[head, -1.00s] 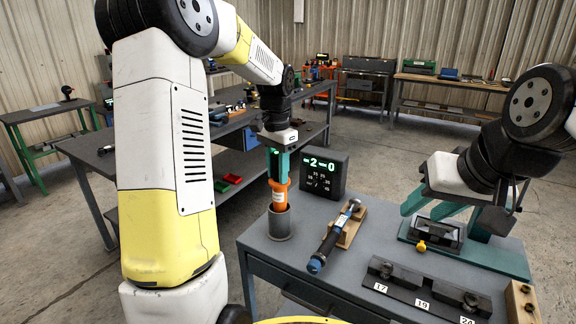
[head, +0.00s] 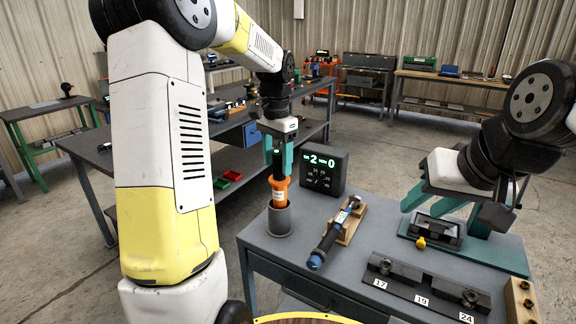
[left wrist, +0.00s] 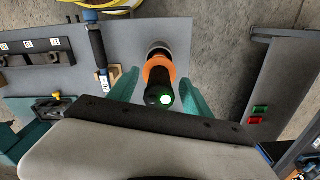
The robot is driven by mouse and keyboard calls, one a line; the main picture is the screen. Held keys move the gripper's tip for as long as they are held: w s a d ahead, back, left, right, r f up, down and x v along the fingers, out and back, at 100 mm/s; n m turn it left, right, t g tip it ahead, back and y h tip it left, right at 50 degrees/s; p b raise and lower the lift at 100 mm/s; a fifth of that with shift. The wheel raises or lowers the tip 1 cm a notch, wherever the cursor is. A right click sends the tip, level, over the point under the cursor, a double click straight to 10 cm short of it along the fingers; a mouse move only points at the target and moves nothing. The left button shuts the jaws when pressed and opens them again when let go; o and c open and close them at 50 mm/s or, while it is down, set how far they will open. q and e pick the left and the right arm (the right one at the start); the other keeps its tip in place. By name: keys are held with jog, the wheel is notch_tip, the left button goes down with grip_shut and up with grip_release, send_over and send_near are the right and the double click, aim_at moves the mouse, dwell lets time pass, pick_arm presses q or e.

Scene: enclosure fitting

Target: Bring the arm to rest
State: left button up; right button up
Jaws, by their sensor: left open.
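An orange and black tool (head: 279,185) with a lit green end stands upright in a grey cup (head: 280,220) on the near table. My left gripper (head: 278,164) is above the cup, open, with its teal fingers apart on either side of the tool's black upper part. The left wrist view also shows the tool (left wrist: 160,84) between the spread fingers, with gaps beside it. My right gripper (head: 452,205) is at the right, its teal fingers apart, above a teal plate with a dark fixture (head: 436,230) and a yellow knob.
A blue-ended torque tool (head: 330,240) lies on a wooden cradle. A display (head: 324,170) reading "-2-0" stands behind it. A dark numbered rack (head: 425,287) and a wooden block (head: 522,300) are at the front right. A long bench (head: 90,150) stands behind at left.

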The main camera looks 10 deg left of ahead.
pick_arm(q)
notch_tip(320, 180, up, 5)
jog(key=shift+r, duration=0.1)
jog(key=shift+s+r, duration=0.25)
jog(key=shift+r, duration=0.05)
jog(key=s+d+n+t+h, duration=0.1)
jog(key=s+n+t, duration=0.2)
jog(key=s, duration=0.8)
jog(key=s+d+r+n+t+h, duration=0.1)
jog(key=s+n+t, duration=0.2)
jog(key=s, duration=0.9)
jog(key=shift+s+d, duration=0.2)
jog(key=shift+d, duration=0.05)
